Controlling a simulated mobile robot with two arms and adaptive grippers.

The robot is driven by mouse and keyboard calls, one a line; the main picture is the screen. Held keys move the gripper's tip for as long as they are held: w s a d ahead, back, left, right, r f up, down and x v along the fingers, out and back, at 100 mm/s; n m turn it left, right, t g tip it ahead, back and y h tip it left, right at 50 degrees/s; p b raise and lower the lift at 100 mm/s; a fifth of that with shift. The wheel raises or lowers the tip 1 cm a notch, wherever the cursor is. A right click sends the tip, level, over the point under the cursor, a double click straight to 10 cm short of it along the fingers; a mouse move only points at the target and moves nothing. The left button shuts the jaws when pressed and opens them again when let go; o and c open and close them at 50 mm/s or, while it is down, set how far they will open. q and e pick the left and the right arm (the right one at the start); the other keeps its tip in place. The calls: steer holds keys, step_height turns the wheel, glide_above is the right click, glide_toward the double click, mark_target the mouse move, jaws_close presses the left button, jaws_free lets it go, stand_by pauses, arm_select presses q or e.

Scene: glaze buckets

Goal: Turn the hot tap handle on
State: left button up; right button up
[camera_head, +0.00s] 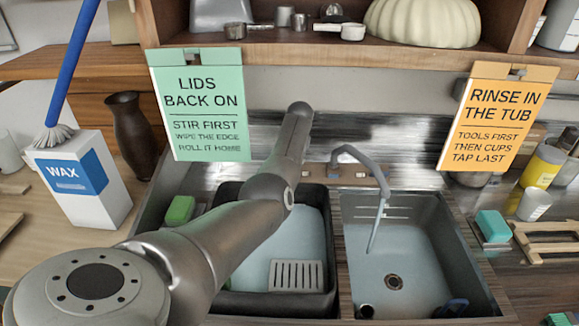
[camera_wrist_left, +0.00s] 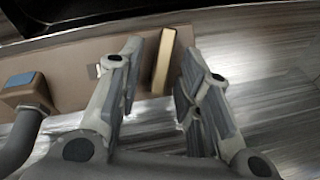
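The tap's grey spout (camera_head: 365,160) curves over the right basin from a brown mounting plate (camera_head: 347,181) behind the sink. A thin grey strand hangs from its end; I cannot tell whether it is water. In the left wrist view, the plate (camera_wrist_left: 65,80) carries a blue-topped block (camera_wrist_left: 26,84) beside the grey spout (camera_wrist_left: 20,135), and an upright cream-faced bar (camera_wrist_left: 165,62) that looks like a tap handle. My left gripper (camera_wrist_left: 160,48) is open, its fingers either side of that bar, with gaps showing. My arm hides the gripper in the head view. My right gripper is not in view.
A dark tub (camera_head: 322,225) with pale blue liquid fills the left basin; the right basin (camera_head: 420,235) is mostly clear. Green (camera_head: 205,114) and orange (camera_head: 497,117) signs hang from the shelf above. A wax box (camera_head: 83,180) and brown vase (camera_head: 134,135) stand left.

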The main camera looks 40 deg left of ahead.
arm_select(q)
steer(key=w+v, duration=0.1)
steer(key=v, duration=0.6)
steer(key=shift+s+r, duration=0.25)
steer(key=shift+s, duration=0.3)
stand_by(0.3)
